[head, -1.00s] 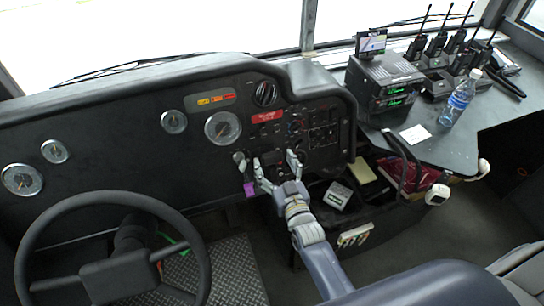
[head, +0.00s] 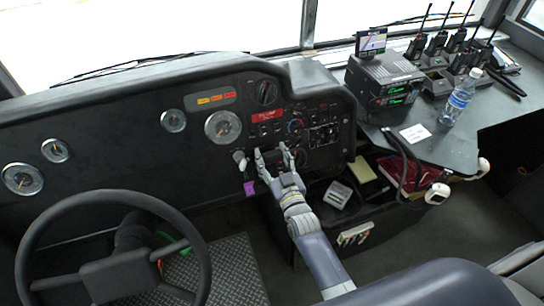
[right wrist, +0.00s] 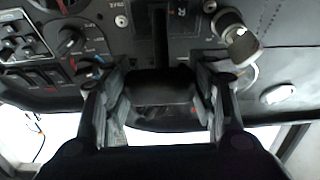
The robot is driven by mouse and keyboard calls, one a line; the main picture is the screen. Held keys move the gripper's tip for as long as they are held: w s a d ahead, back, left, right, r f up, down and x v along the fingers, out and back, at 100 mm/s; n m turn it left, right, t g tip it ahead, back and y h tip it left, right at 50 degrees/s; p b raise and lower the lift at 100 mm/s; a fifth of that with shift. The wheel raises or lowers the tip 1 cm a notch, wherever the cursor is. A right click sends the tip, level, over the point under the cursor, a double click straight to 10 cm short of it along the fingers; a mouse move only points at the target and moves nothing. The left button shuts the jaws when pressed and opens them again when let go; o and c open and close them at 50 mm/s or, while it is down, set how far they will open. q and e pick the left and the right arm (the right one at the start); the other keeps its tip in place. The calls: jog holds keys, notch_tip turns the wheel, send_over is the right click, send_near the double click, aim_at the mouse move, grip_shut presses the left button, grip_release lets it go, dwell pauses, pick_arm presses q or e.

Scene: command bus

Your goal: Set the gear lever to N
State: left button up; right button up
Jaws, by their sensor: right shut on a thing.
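The gear lever shows in the right wrist view as a wide black handle (right wrist: 160,86) below a dark slot in the panel. Part of a letter marking beside the slot looks like an R; I cannot read which position the lever is in. My right gripper (head: 272,151) is at the lower dash panel in the head view. In the right wrist view its two fingers (right wrist: 160,100) stand on either side of the handle, shut on it. In the head view the fingers mostly hide the lever. My left gripper is not in view.
A silver knob (head: 239,158) and a purple tag (head: 249,188) are just left of the gripper. The knob also shows in the right wrist view (right wrist: 239,42). The steering wheel (head: 38,232) is at lower left. An open bin (head: 322,200) lies below right.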

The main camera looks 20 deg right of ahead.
jog(key=shift+s+f, duration=0.35)
jog(key=shift+f, duration=0.55)
jog(key=o, duration=1.5)
jog(key=shift+o, duration=0.2)
jog(key=shift+r, duration=0.1)
jog(key=s, duration=1.2)
jog(key=shift+d, duration=0.25)
